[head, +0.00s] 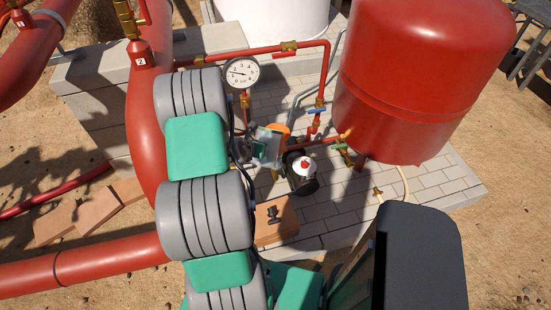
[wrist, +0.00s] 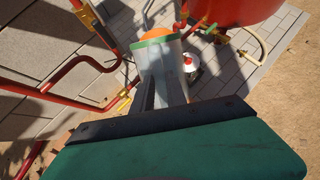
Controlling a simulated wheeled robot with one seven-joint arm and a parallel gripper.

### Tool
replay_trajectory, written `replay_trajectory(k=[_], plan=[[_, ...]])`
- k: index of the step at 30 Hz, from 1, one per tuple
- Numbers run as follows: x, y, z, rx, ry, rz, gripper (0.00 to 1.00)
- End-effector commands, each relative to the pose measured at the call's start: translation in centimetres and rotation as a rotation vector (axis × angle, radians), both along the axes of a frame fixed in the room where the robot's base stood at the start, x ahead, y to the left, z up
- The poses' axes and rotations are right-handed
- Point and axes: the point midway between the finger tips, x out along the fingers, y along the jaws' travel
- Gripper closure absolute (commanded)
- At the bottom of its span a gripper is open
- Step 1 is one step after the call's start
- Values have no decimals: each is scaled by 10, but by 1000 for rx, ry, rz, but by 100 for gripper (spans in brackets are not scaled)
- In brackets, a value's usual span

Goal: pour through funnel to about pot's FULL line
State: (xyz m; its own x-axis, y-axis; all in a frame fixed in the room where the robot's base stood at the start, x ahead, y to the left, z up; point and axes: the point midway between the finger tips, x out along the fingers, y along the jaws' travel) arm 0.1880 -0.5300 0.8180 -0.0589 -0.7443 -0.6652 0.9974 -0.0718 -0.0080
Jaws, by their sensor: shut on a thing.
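My gripper (wrist: 160,92) is shut on a translucent jug with a green rim (wrist: 152,62), seen between the fingers in the wrist view. In the head view the jug (head: 266,146) is small and partly hidden behind my arm. The orange funnel (head: 283,129) shows just behind the jug, and only its edge (wrist: 157,34) shows beyond the jug's rim in the wrist view. The jug looks close to the funnel; I cannot tell whether they touch or whether liquid is flowing. The pot and its FULL line cannot be made out.
A brown block with a black fitting (head: 275,222) is nearer. A pressure gauge (head: 241,72), red pipes (head: 318,78) and a large red tank (head: 415,80) surround the spot. Paving (head: 435,185) at right is fairly clear.

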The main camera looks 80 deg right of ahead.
Motion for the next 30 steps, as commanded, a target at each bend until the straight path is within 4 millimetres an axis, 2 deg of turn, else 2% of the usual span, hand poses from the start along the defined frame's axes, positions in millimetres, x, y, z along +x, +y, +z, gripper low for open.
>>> replay_trajectory(k=[1,4,9,20,24,30], plan=[[0,-6,16,10,-4,-4,100],[-1,-15,32,76,-9,-5,100],[-1,-15,23,112,-9,0,100],[0,-16,24,109,-9,-1,100],[-1,-24,37,156,-13,-2,100],[-1,-22,32,159,-13,0,100]])
